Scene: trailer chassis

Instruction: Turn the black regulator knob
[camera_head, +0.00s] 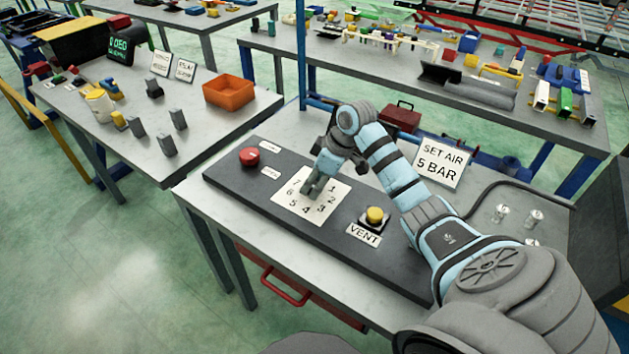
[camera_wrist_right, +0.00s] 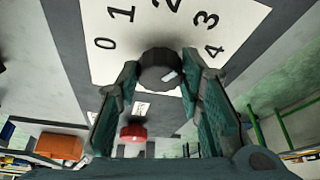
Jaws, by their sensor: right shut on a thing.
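The black regulator knob (camera_wrist_right: 158,66) sits on a white dial plate (camera_wrist_right: 135,62) in the right wrist view. It has a small white pointer mark; which number it points at is hard to tell. The numbers 0 to 4 show beyond it. My right gripper (camera_wrist_right: 160,82) has its two fingers on either side of the knob, shut on it. In the head view the right gripper (camera_head: 311,187) is over the middle of the numbered dial plate (camera_head: 335,190) and hides the knob. My left gripper is not in view.
A red button (camera_head: 249,156) and a yellow button (camera_head: 375,215) labelled VENT are on the same dark panel (camera_head: 225,178). A sign (camera_head: 441,164) reads SET AIR 5 BAR. An orange bin (camera_head: 229,92) stands on the table at the left.

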